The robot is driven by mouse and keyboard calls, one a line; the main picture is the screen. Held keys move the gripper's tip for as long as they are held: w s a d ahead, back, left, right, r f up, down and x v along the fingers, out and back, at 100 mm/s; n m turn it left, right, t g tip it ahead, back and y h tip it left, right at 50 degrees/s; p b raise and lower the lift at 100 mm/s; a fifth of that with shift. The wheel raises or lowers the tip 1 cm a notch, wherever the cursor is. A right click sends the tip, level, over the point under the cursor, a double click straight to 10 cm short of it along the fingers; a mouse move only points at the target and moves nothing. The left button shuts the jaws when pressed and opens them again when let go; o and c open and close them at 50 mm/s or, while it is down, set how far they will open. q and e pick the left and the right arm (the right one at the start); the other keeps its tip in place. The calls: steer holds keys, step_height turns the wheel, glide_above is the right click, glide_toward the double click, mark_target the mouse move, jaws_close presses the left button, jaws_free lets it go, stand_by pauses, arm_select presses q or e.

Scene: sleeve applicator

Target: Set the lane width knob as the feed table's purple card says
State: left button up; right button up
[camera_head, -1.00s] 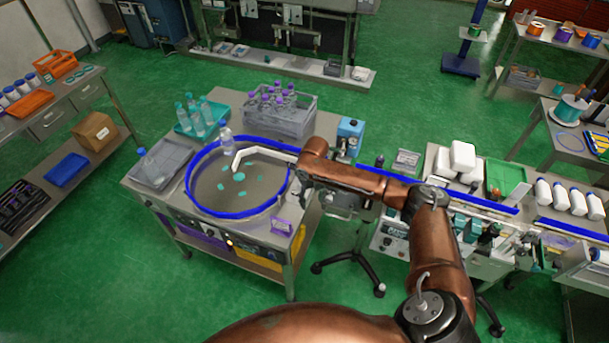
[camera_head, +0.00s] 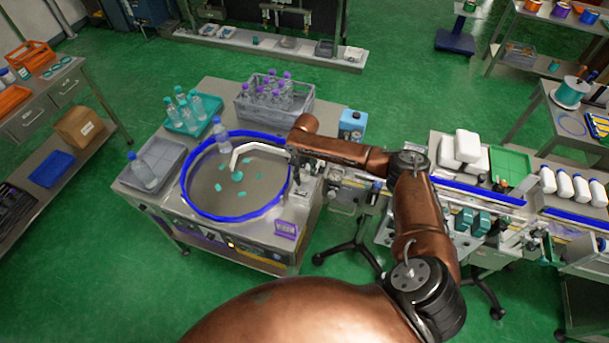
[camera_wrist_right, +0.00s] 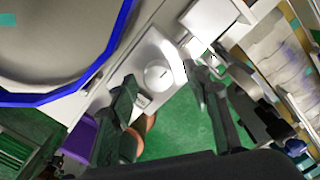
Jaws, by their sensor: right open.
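The feed table (camera_head: 222,84) carries a round bowl with a blue rim (camera_head: 240,214). The purple card (camera_head: 286,229) stands at its front right corner; its writing is too small to read. A round pale knob (camera_wrist_right: 158,75) with a short dark mark sits on a light plate in the right wrist view. My right gripper (camera_wrist_right: 163,82) is open, with its two dark fingers on either side of the knob in that view; contact cannot be told. In the head view, my right gripper (camera_head: 303,178) is partly hidden beside the bowl's right rim. My left gripper is not in view.
A grey crate of purple-capped bottles (camera_head: 275,115) and a teal tray (camera_head: 185,126) stand behind the bowl. A conveyor with blue rails (camera_head: 480,191) runs to the right. Green floor is clear in front.

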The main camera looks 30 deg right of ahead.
steer(key=shift+f, duration=0.3)
steer(key=shift+s, duration=0.25)
steer(key=shift+w+f, duration=0.1)
steer(key=shift+w, duration=0.05)
steer(key=shift+c, duration=1)
steer(key=shift+a, duration=0.1)
steer(key=c, duration=0.9)
